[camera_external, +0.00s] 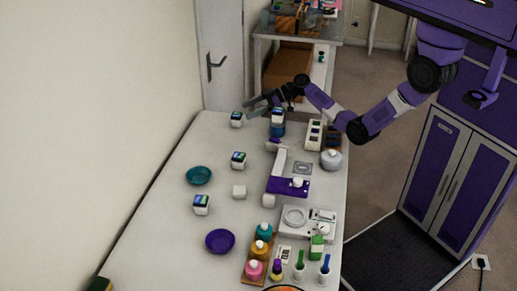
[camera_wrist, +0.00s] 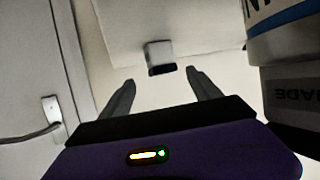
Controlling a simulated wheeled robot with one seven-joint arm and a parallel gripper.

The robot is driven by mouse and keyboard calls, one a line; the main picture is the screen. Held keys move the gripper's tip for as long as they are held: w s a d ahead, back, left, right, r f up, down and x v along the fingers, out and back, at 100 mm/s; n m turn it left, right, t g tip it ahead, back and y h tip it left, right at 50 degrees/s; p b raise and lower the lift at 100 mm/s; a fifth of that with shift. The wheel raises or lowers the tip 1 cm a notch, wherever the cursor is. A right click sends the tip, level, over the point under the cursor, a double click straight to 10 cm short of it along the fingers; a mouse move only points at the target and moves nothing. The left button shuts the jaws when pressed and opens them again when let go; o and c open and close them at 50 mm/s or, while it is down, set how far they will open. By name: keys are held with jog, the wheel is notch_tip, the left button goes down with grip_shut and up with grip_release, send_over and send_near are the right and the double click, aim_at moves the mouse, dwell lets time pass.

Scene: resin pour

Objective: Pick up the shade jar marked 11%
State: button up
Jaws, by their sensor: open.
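My gripper (camera_external: 251,106) is open and empty over the far end of the white table; its two fingers also show in the wrist view (camera_wrist: 160,78). In the wrist view a small pale block with a dark face (camera_wrist: 160,56) lies ahead, between and beyond the fingertips. A large jar with a blue stripe and a label reading "SHADE" upside down (camera_wrist: 289,92) stands close at the right, outside the fingers and cut off by the frame. I cannot read 11% on any jar.
Small white blocks with dark screens stand at the far left (camera_external: 236,119), middle (camera_external: 238,160) and nearer left (camera_external: 201,205). A teal bowl (camera_external: 199,175) and purple bowl (camera_external: 220,241) lie along the left. Several coloured bottles crowd the near end. A door (camera_wrist: 28,85) is beside the table.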

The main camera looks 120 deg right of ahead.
aim_at(235, 115)
jog(key=x, duration=0.2)
jog(key=b+x, duration=0.1)
jog(key=x, duration=0.3)
jog(key=shift+w+a+f+b, duration=0.1)
jog(key=shift+f+b, duration=0.25)
jog(key=shift+f, duration=0.05)
jog(key=shift+w, duration=0.25)
jog(key=shift+c, duration=0.2)
jog(key=c, duration=1.4)
